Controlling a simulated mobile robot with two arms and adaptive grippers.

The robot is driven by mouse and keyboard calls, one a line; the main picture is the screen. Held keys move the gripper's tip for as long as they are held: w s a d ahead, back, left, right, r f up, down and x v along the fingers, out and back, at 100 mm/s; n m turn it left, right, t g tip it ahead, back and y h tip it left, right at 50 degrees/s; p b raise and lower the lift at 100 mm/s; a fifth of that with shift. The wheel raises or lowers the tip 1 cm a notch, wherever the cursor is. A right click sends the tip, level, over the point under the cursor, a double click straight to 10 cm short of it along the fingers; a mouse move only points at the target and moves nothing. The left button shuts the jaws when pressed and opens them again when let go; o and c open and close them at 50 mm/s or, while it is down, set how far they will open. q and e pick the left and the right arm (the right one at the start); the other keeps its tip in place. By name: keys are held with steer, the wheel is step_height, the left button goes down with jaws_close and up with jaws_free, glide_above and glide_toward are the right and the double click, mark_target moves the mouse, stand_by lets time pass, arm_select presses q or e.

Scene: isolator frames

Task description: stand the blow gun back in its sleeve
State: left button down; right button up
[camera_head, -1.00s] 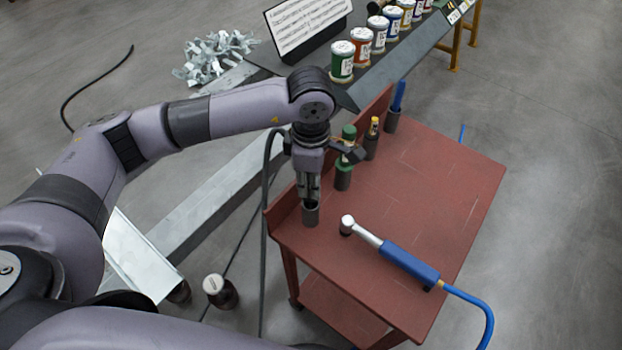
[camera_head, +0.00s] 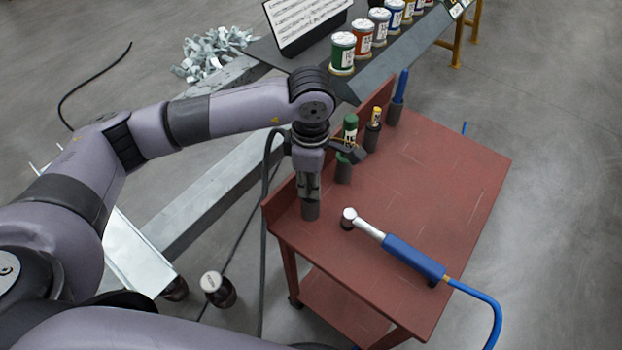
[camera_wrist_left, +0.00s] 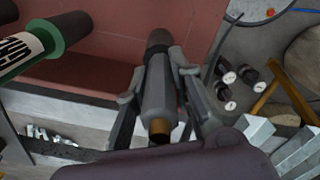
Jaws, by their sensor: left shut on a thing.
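My left gripper (camera_head: 309,190) points straight down over the near corner of the red cart's raised edge. It is shut on a grey, round-bodied tool with a brass end, apparently the blow gun (camera_wrist_left: 158,98). In the left wrist view its far end meets a dark sleeve (camera_wrist_left: 158,42). This sleeve (camera_head: 310,211) stands upright on the cart, directly below the fingers. The tool lines up with the sleeve and seems to enter its mouth; how deep is hidden. My right gripper is not in view.
The red cart (camera_head: 440,170) also bears a green-capped marker (camera_head: 349,128), a yellow-tipped tool (camera_head: 376,115) and a blue tool (camera_head: 401,86), standing in holders along the edge. A blue-handled tool (camera_head: 413,258) with a blue hose lies to the right. A dark bench with spools stands behind.

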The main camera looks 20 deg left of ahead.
arm_select(q)
steer(key=c, duration=1.3)
jaws_free()
step_height(320, 180, up, 12)
steer(key=shift+s, duration=0.1)
